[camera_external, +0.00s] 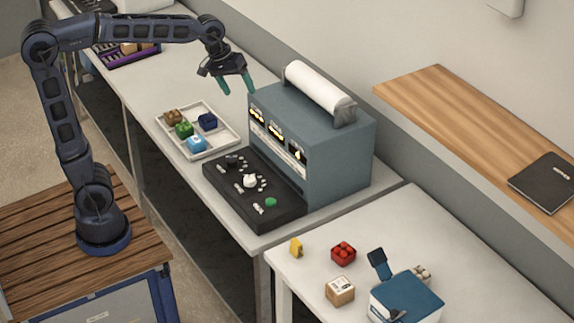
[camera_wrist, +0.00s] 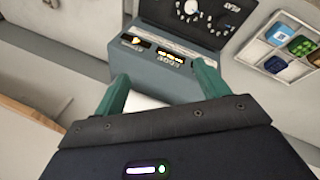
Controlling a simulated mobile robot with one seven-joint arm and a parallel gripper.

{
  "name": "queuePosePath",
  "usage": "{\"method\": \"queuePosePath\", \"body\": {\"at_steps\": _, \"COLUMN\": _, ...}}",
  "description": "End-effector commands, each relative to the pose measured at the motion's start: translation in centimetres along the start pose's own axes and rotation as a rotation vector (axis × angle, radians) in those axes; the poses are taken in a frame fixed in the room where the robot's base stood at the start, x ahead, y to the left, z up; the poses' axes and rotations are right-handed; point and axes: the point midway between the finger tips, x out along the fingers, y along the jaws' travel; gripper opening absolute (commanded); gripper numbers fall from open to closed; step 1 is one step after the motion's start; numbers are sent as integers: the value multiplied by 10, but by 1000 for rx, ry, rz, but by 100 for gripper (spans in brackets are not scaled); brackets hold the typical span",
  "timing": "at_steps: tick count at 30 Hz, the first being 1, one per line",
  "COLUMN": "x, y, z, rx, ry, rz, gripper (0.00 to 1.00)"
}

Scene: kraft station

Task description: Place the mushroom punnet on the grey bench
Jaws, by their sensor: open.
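I cannot clearly make out which thing is the mushroom punnet. A small beige lumpy item (camera_external: 422,272) is partly hidden behind a blue-topped box on the right-hand bench, and a small brown item (camera_external: 172,117) sits in a white tray; either is too small to name. Two pale grey benches show: the long one (camera_external: 165,80) and the right-hand one (camera_external: 450,235). My gripper (camera_external: 238,85) is open and empty, raised above the long bench beside the grey machine. In the wrist view its green fingers (camera_wrist: 162,72) are apart with nothing held between them.
The grey machine (camera_external: 340,150) carries a white roll and a black front panel (camera_external: 225,190). The white tray (camera_external: 163,138) holds several small blocks. A yellow item (camera_external: 296,248), a red item (camera_external: 343,253), a cardboard box (camera_external: 340,291) and the blue-topped box (camera_external: 405,297) stand right.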

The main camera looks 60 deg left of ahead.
Motion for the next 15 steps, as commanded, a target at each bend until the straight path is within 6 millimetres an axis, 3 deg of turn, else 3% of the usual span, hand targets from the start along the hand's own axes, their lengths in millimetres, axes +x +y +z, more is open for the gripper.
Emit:
{"method": "queuePosePath", "body": {"at_steps": 1, "x": -7, "y": -19, "z": 8, "rx": 31, "ry": 15, "rz": -4, "gripper": 74}}
{"method": "queuePosePath", "body": {"at_steps": 6, "x": -21, "y": -78, "z": 35, "rx": 159, "ry": 55, "rz": -30, "gripper": 74}}
{"method": "queuePosePath", "body": {"at_steps": 15, "x": -24, "y": -175, "z": 93, "rx": 385, "ry": 114, "rz": -100, "gripper": 74}}
